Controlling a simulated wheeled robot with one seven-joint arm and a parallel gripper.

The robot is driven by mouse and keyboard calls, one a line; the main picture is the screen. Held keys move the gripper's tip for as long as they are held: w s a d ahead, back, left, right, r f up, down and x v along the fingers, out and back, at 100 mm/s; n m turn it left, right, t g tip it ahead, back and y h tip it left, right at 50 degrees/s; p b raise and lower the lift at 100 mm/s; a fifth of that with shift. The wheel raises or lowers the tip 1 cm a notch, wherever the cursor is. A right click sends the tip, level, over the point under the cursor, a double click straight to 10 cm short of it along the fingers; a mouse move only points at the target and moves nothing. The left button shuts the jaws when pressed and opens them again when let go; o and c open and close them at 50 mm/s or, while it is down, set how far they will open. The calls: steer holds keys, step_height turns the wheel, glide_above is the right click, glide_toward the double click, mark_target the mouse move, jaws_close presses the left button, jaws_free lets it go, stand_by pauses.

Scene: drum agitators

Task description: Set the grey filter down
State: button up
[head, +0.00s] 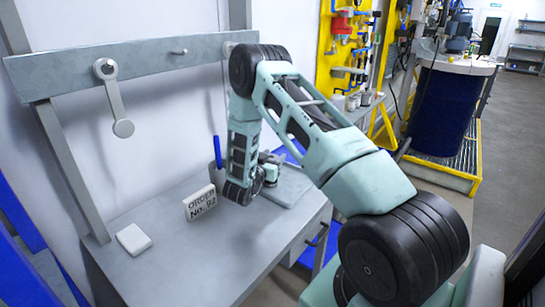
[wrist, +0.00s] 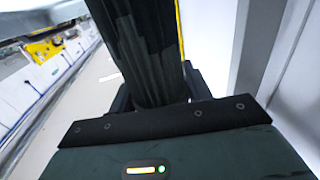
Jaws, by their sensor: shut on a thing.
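In the wrist view a dark, ribbed, column-like thing, which I take to be the grey filter (wrist: 143,45), rises between the black fingers of my gripper (wrist: 158,92). My gripper is shut on it, and its far end runs out of the top of the picture. In the head view my forearm hangs over the back right of the grey workbench (head: 190,262).
On the bench are an "ORDER No. 92" sign (head: 200,203), a white block (head: 133,239), a cup with a blue pen (head: 217,152) and a grey flat plate (head: 287,187). A grey rail (head: 150,62) with a hanging lever (head: 114,100) runs behind. The bench front is clear.

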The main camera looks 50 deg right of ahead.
steer(key=o, duration=1)
steer(key=shift+f, duration=0.1)
steer(key=shift+c, duration=0.2)
